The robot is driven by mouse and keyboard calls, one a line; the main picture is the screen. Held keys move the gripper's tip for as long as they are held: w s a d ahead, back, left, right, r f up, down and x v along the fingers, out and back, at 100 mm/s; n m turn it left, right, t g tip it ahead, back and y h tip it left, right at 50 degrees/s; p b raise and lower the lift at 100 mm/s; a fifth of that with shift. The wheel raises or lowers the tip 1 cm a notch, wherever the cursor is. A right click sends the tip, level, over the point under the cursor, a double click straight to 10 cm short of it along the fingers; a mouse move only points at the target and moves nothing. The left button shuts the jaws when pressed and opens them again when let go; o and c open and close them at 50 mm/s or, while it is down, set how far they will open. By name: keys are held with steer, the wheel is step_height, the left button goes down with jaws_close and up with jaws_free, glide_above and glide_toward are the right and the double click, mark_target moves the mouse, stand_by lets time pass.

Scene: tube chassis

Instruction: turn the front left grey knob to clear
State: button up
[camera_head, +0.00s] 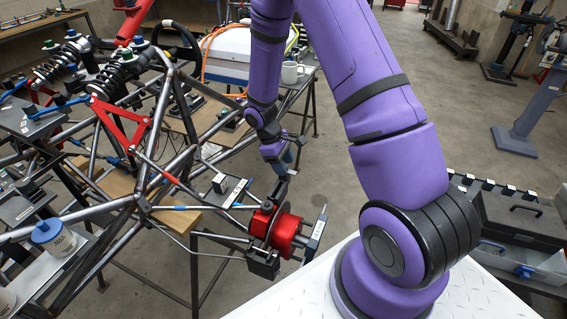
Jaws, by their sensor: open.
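A small grey block-like knob (220,183) sits on a plate beside a white label strip (236,192), in the middle of the view near the chassis's red hub. The label's lettering and the knob's exact setting are too small to read. My gripper (284,166) hangs from my purple arm, above and to the right of the knob and apart from it. It points down, open, with nothing visible between its jaws. The tube chassis (160,120) fills the left of the view.
A red hub (276,231) with a dark disc stands below my gripper. Red arms (122,124), shock absorbers (118,77) and steel tubes crowd the left. A white mug (291,72) stands on the bench behind. Grey toolboxes (520,222) stand at the right. Open floor lies beyond my arm.

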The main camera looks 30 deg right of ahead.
steer(key=v, duration=1)
steer(key=shift+w+r, duration=0.15)
steer(key=shift+r, duration=0.2)
steer(key=shift+a+r, duration=0.1)
steer(key=s+a+r+m+t, duration=0.15)
steer(key=s+r, duration=0.35)
steer(key=r, duration=0.6)
steer(key=s+r+m+t, duration=0.2)
steer(key=s+r+t, duration=0.15)
steer(key=r, duration=0.65)
steer(key=s+a+r+m+t+y, duration=0.1)
steer(key=s+r, duration=0.3)
steer(key=s, duration=0.5)
steer(key=s+a+r+m+t+y, duration=0.1)
steer(key=s+r+m+t, duration=0.1)
steer(key=s+r, duration=0.3)
steer(key=s+t, duration=0.1)
steer(key=s, duration=0.3)
steer(key=shift+a+r+y, duration=0.2)
steer(key=shift+r+y, duration=0.05)
steer(key=shift+y, duration=0.05)
stand_by(0.9)
